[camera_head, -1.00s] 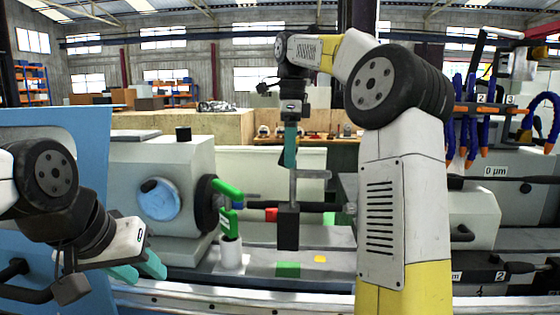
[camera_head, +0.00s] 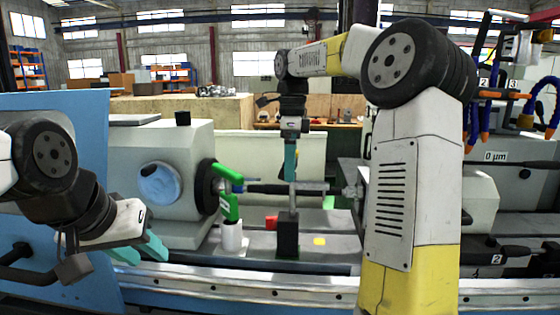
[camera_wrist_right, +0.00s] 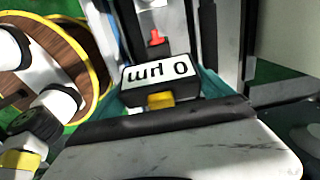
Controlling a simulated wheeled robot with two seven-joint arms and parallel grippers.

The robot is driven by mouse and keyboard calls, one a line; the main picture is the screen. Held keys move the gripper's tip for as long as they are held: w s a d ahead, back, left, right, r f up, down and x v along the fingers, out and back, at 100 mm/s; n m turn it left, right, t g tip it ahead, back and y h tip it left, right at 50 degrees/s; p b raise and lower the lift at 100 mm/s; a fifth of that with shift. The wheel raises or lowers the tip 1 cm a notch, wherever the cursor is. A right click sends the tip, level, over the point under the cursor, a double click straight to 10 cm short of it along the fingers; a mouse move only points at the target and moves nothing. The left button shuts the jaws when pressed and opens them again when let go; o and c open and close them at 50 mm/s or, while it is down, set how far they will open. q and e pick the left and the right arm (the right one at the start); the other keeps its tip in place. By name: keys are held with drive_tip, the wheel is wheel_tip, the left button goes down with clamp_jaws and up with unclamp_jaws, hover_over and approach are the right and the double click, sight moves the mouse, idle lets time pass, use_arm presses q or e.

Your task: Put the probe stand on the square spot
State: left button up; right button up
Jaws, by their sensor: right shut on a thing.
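The probe stand has a black block base (camera_head: 288,238), an upright grey rod and a crossbar. It stands upright in the head view. My right gripper (camera_head: 291,165) is above it, with teal fingers shut on its upper part. In the right wrist view, a box labelled "0 µm" (camera_wrist_right: 157,75) sits between the teal fingers. The base covers the place where the green square spot was visible, so the spot is hidden. I cannot tell whether the base touches the surface. My left gripper (camera_head: 140,250) is open and empty at the lower left.
The grinder's headstock (camera_head: 165,175) is behind. The metal rail (camera_head: 240,285) runs in front.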

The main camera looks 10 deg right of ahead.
drive_tip(key=o, duration=1.8)
drive_tip(key=shift+f, duration=0.15)
wheel_tip(320, 180, up, 12)
drive_tip(key=shift+r, duration=0.1)
drive_tip(key=shift+s+a+r+n, duration=0.1)
drive_tip(key=shift+s+a+n, duration=0.1)
drive_tip(key=shift+s+n, duration=0.25)
drive_tip(key=s+a+f+n+t+y, duration=0.1)
drive_tip(key=s+f+n+t, duration=0.2)
drive_tip(key=s+f+n, duration=0.6)
drive_tip(key=s+f+n+t+y, duration=0.1)
drive_tip(key=s+f+n+t, duration=0.2)
drive_tip(key=s+f+n, duration=0.6)
drive_tip(key=s+n, duration=0.3)
drive_tip(key=s, duration=0.2)
drive_tip(key=shift+s+a, duration=0.2)
drive_tip(key=shift+a, duration=0.2)
